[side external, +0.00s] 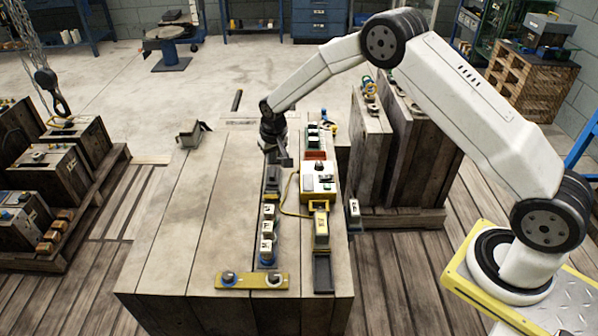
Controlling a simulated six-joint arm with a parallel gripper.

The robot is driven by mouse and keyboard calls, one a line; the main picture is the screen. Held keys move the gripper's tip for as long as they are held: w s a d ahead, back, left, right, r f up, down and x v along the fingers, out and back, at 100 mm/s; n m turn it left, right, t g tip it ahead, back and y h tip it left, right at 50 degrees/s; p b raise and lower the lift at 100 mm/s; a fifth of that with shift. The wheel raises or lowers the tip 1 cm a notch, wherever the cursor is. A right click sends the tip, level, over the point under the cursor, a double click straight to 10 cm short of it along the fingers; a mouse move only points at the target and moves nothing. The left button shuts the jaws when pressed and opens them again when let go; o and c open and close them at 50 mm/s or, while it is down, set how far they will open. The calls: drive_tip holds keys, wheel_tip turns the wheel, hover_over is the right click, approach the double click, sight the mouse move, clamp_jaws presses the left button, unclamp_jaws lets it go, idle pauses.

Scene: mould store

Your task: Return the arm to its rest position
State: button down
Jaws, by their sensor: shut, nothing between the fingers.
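My white arm arches from its base at the right over the wooden worktable (165,230). My gripper (284,160) points down over the far middle part of the table, above the upper end of a dark rail (272,180). It is shut and holds nothing. The fingertips are small and dark here, and I cannot tell whether they touch anything below. A yellow box with a white top (318,180) stands just to the right of the gripper.
White marked blocks (267,228) stand in the rail. A yellow bar (252,281) lies at the front, beside a dark slot (322,272). A red tray (315,142) with small parts is behind the yellow box. Wooden crates (372,150) stand right of the table. A hook (50,85) hangs at left.

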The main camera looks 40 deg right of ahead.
drive_tip(key=s+r+n, duration=0.1)
drive_tip(key=s+r, duration=0.2)
drive_tip(key=s, duration=0.7)
drive_tip(key=s+r+n, duration=0.1)
drive_tip(key=s+r, duration=0.3)
drive_tip(key=s, duration=0.6)
drive_tip(key=s+r, duration=0.4)
drive_tip(key=s, duration=0.6)
drive_tip(key=shift+a+r+n+y, duration=0.2)
drive_tip(key=shift+n+y, duration=0.1)
drive_tip(key=shift+n, duration=0.1)
